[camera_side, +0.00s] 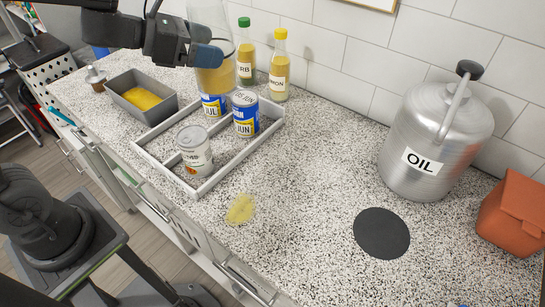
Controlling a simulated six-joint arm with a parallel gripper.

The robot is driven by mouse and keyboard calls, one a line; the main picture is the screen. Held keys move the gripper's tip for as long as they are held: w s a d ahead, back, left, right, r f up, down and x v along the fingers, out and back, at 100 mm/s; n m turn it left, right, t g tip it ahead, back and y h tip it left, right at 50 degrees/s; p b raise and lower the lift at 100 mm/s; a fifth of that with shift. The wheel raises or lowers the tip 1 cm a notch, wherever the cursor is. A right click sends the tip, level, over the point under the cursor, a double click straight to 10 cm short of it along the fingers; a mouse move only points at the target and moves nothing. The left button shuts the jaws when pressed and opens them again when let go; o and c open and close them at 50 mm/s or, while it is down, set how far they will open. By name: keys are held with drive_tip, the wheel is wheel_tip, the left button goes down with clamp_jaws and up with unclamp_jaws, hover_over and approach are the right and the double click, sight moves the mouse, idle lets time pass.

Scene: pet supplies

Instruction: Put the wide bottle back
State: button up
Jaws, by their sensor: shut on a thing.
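My gripper (207,54), with dark jaws and blue-grey tips, is shut on a wide clear bottle (219,78) at the upper left of the side view. The bottle has yellow contents in its lower part and looks about upright. Its top runs out of the picture. It overlaps the back of the white divided tray (218,172) in view, above the can marked JUL; I cannot tell whether its base touches anything. A round black mat (382,233) lies bare on the speckled counter at the right.
The tray holds a JUL can (214,106), a JUN can (245,113) and a pale can (195,152). Green-capped (245,55) and yellow-capped (280,68) bottles stand behind.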

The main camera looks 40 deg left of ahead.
drive_tip(key=s+d+m+g+h, duration=0.3)
drive_tip(key=d+m+g, duration=0.15)
drive_tip(key=d, duration=0.55)
drive_tip(key=s+d+m+g+h, duration=0.4)
drive_tip(key=d+m, duration=0.1)
drive_tip(key=d, duration=0.4)
drive_tip(key=shift+g, duration=0.25)
drive_tip(key=f, duration=1.5)
drive_tip(key=shift+w+d+f, duration=0.1)
drive_tip(key=shift+d+f, duration=0.15)
drive_tip(key=shift+f, duration=0.05)
drive_tip(key=shift+f, duration=0.15)
drive_tip(key=o, duration=0.8)
